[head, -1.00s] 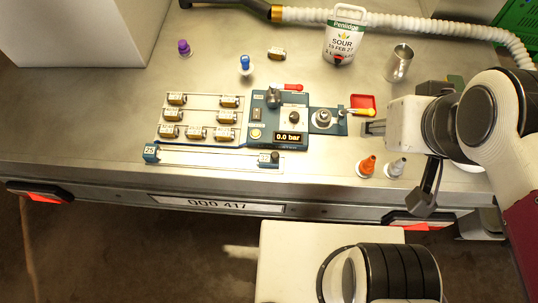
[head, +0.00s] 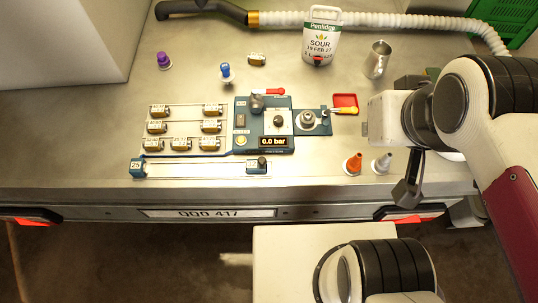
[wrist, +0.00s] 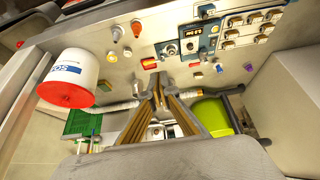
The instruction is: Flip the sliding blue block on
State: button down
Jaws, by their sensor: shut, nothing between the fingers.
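A thin rail (head: 200,166) runs along the front of the blue panel (head: 275,104). A blue block marked 25 (head: 138,168) sits at its left end. A second, darker blue block with a black knob (head: 257,165) sits toward its right end, just below the panel. My gripper (head: 364,129) is to the right of the panel, beyond the yellow-handled valve, apart from both blocks. In the wrist view its fingers (wrist: 158,88) come together and hold nothing. The panel (wrist: 190,42) shows at the top there. The rail is mostly cut off in that view.
A white jug (head: 321,35) stands at the back. The strip in front of the rail is clear.

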jog(key=shift+w+a+f+m+g+y, duration=0.3)
jog(key=shift+w+f+m+g+y, duration=1.15)
jog(key=shift+f, duration=3.25)
jog(key=shift+w+a+f+m+g+y, duration=0.3)
jog(key=shift+w+f+m+g+y, duration=0.45)
jog(key=shift+w+f+m+g, duration=2.7)
jog(key=w+a+f+m+t+y, duration=0.3)
jog(key=f+m, duration=0.3)
jog(key=f, duration=0.1)
jog(key=shift+w+a+f+y, duration=0.25)
jog(key=shift+f+y, duration=0.05)
jog(key=shift+f, duration=0.1)
jog(key=shift+f, duration=0.1)
send_near(255, 164)
jog(key=shift+d+f, duration=0.4)
jog(key=shift+f, duration=0.2)
jog(key=shift+d+f, duration=0.45)
jog(key=shift+f, duration=0.2)
jog(key=shift+s+a+f, duration=0.1)
jog(key=shift+a, duration=0.5)
jog(key=shift+s+a+f, duration=0.1)
jog(key=shift+a+f, duration=0.05)
jog(key=shift+a, duration=0.4)
